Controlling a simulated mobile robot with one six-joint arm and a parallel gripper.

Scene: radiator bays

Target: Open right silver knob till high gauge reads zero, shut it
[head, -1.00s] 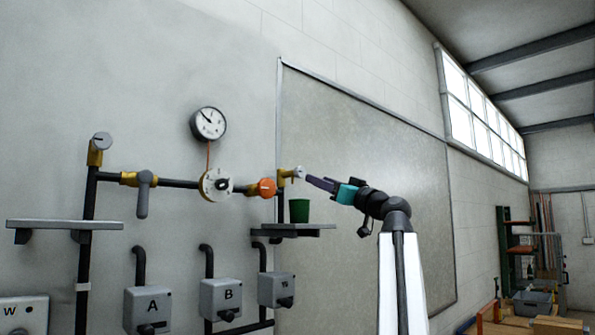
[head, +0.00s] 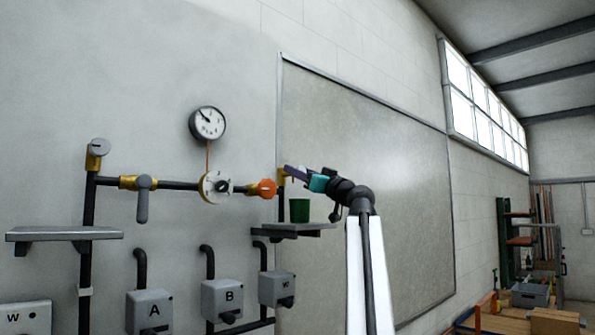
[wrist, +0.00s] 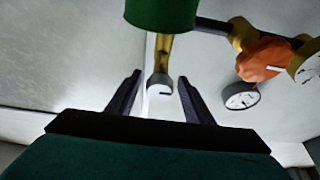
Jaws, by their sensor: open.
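The right silver knob (wrist: 159,88) sits on a brass valve, with a pale mark across its face. In the wrist view it lies between the two fingers of my gripper (wrist: 158,86), which is open with gaps on both sides. In the head view my gripper (head: 290,173) is at the pipe's right end and hides the knob. The high gauge (head: 208,123) is a round white dial on the wall; its needle points up and left, figures too small to read. It also shows in the wrist view (wrist: 241,97).
A green cup (head: 299,210) stands on a shelf (head: 310,229) just below my gripper. An orange knob (head: 263,188) and white dial (head: 214,187) are on the pipe, left of it. Another silver knob (head: 100,147) is far left. Boxes A (head: 150,311) and B (head: 222,298) hang below.

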